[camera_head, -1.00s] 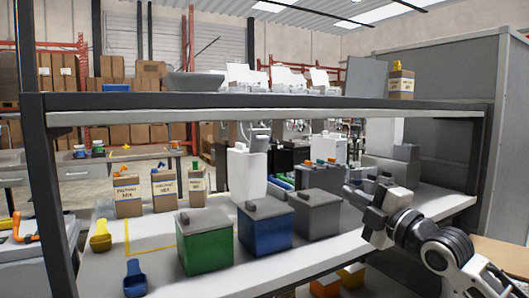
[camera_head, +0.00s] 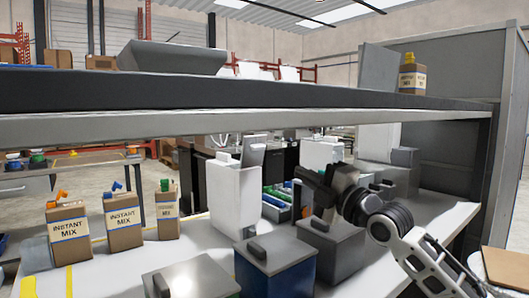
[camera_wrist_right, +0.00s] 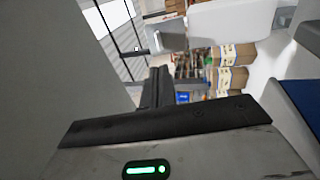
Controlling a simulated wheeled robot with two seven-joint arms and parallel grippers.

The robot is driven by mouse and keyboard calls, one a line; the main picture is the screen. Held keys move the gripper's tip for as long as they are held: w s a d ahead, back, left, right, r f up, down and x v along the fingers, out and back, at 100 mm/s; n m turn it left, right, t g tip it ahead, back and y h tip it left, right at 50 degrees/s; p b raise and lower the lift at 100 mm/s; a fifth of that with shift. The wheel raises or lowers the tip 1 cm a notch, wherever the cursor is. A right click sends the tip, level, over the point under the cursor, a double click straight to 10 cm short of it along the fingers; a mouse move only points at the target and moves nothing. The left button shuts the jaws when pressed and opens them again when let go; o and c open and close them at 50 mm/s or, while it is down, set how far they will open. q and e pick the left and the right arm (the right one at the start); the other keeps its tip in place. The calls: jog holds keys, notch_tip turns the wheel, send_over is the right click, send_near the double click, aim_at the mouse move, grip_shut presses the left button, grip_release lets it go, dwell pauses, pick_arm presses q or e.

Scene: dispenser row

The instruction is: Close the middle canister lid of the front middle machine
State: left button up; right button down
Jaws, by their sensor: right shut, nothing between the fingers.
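A tall white canister (camera_head: 232,200) stands mid-shelf in the head view, with a grey flap (camera_head: 253,151) upright at its top. I cannot tell which machine it belongs to. In front of it are three boxy bins with closed grey lids: a near one (camera_head: 190,272), a blue-sided one (camera_head: 277,250) and a grey one (camera_head: 333,238). My right gripper (camera_head: 306,180) is shut and empty, right of the white canister and above the bins, pointing left. Its fingers also show in the wrist view (camera_wrist_right: 155,86). My left gripper is not in view.
An upper shelf board (camera_head: 250,97) crosses above, carrying a grey tray (camera_head: 170,58). Cartons marked Instant Mix (camera_head: 124,220) stand at left. Open bins with green and blue parts (camera_head: 277,199) and another white canister (camera_head: 318,155) sit behind.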

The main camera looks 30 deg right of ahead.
aim_at(260, 149)
jog(key=p+x, duration=0.3)
jog(key=x, duration=0.8)
jog(key=shift+w+a+r, duration=0.15)
jog(key=shift+w, duration=0.4)
pick_arm(q)
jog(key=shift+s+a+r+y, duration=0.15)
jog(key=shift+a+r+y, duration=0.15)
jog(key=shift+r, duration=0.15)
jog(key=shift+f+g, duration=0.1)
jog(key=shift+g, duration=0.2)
jog(key=shift+p, duration=0.3)
